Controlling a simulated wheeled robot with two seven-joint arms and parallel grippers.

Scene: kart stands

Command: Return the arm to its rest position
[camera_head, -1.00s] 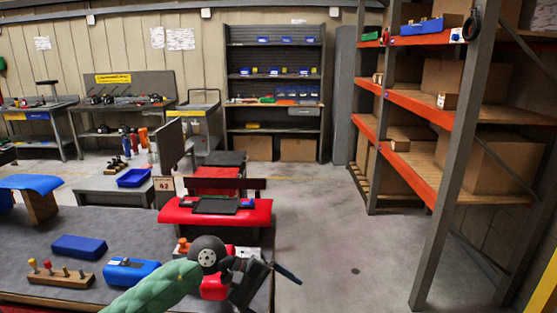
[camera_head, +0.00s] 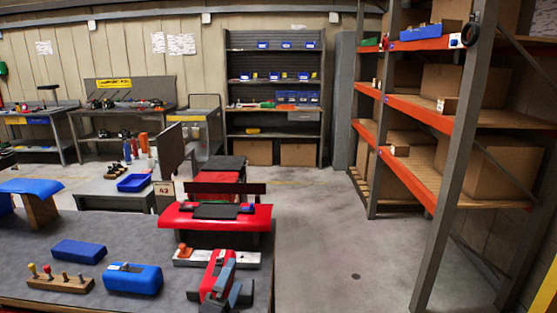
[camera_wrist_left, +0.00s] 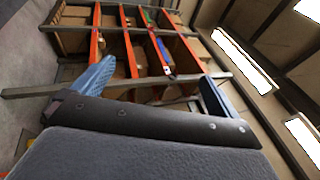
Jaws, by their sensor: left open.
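My left gripper (camera_head: 229,283) shows low in the head view, at the bottom edge and in front of a red object (camera_head: 213,268) on the workbench. Only part of it is in the picture, and the arm behind it is out of the frame. In the left wrist view its blue fingers (camera_wrist_left: 155,88) stand wide apart with nothing between them. Behind them that view shows the orange-beamed rack and ceiling lights. My right gripper is in neither current view.
The grey workbench (camera_head: 130,238) holds a blue block (camera_head: 79,251), a blue box (camera_head: 132,279) and a wooden peg block (camera_head: 60,283). A red kart panel (camera_head: 180,216) stands behind. The orange-beamed rack (camera_head: 422,113) is at right. Open floor (camera_head: 340,265) lies between.

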